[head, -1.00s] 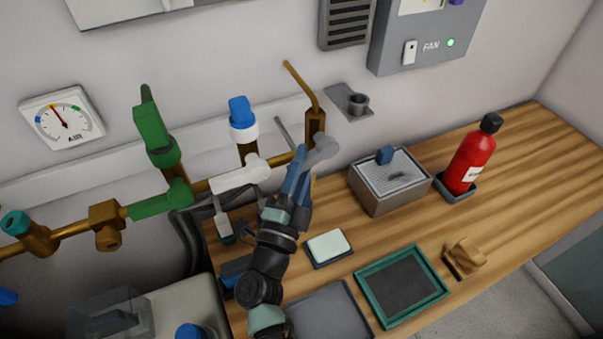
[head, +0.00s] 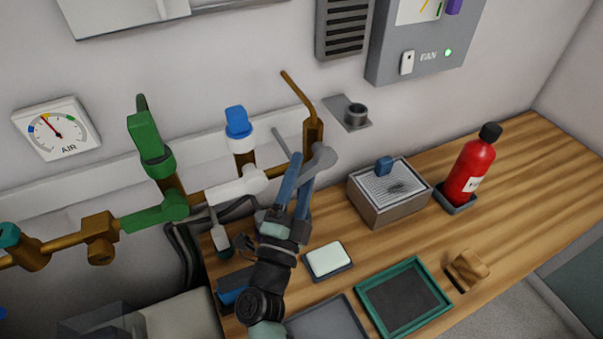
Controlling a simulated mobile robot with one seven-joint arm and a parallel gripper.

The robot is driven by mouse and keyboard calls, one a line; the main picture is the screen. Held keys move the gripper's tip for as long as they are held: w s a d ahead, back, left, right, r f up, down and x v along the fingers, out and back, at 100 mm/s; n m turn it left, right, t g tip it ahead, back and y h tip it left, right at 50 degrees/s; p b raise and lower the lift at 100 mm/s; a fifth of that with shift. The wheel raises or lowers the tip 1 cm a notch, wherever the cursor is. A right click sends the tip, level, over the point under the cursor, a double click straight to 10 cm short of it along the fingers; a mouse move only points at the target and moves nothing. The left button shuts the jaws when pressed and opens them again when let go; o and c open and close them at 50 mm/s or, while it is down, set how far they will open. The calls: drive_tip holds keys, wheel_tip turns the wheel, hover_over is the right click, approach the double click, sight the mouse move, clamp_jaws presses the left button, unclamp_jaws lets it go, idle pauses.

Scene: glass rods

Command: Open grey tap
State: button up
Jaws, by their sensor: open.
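The grey tap (head: 323,157) sits at the right end of the brass pipe, below a thin brass spout (head: 300,94). Its rounded grey end shows just right of my fingers; the rest of its lever is partly hidden behind them. My gripper (head: 303,162) has two long blue fingers pointing up toward the tap. They are open, with a narrow gap between them, and the tips are at the grey lever. I cannot tell whether they touch it or stand on both sides of it.
A white tap (head: 239,187) and a green tap (head: 155,213) are on the same pipe to the left. On the wooden bench (head: 530,165) are a metal box (head: 388,207), a red extinguisher (head: 470,172), a soap dish (head: 328,260) and a green-rimmed tray (head: 433,317).

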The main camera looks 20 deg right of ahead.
drive_tip(key=b+v, duration=0.2)
drive_tip(key=v, duration=1.1)
idle(0.4)
